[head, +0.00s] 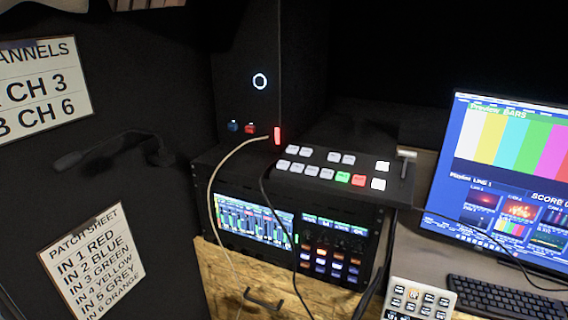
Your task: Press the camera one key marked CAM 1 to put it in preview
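The black switcher panel (303,181) lies on top of the equipment rack in the middle of the head view. It carries two rows of small keys. Most are white, one near the right of the front row is lit green (343,177), and the one beside it is lit red (359,180). The key labels are too small to read, so I cannot tell which one is CAM 1. A monitor (450,185) at the right shows colour bars under a heading that seems to read BARS. Neither of my grippers is in view.
A lever (406,157) stands at the panel's right end. Cables hang over the rack front (232,185). A keyboard (505,298) and a small white keypad (418,300) lie at lower right. A microphone (110,148) and a patch sheet (93,262) are on the left wall.

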